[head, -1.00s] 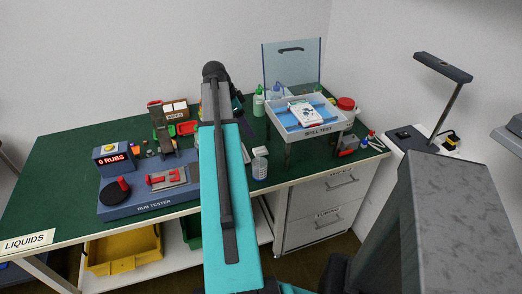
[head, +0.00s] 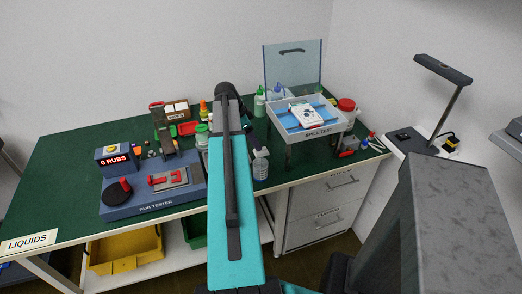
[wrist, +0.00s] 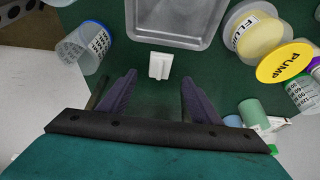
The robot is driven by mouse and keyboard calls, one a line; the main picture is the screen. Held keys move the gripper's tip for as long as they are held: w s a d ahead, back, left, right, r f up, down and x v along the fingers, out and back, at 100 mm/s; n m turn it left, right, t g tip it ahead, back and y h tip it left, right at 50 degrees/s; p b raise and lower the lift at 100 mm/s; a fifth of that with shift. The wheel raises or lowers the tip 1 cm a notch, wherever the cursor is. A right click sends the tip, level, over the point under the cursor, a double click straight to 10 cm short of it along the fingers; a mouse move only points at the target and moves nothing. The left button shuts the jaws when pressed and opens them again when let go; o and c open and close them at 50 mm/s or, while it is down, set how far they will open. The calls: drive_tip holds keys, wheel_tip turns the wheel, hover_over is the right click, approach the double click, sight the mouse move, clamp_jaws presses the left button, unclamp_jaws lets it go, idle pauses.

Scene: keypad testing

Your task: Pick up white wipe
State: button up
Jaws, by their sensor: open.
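A small white piece (wrist: 159,65), which looks like the white wipe, stands on the dark green bench top in the wrist view, just below the metal tray (wrist: 172,36). My gripper (wrist: 158,78) is open, with its two dark purple fingers apart. The white piece lies between and slightly beyond the fingertips, with green bench showing on both sides; it is not held. In the head view my arm hides the gripper and I cannot make out the wipe.
A clear bottle (wrist: 84,45) lies left of the fingers in the wrist view. A yellow PUMP disc (wrist: 284,62) and a green cylinder (wrist: 253,114) are at the right. In the head view the rub tester (head: 150,198) stands left of my arm, the spill test tray (head: 318,131) right.

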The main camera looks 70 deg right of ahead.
drive_tip(key=shift+s+d+f, duration=0.1)
drive_tip(key=shift+s+f, duration=0.05)
drive_tip(key=shift+f, duration=0.3)
drive_tip(key=shift+p+x, duration=0.85)
drive_tip(key=shift+x, duration=1.75)
drive_tip(key=shift+s+d+r, duration=0.1)
drive_tip(key=shift+d, duration=0.05)
drive_tip(key=c, duration=1.1)
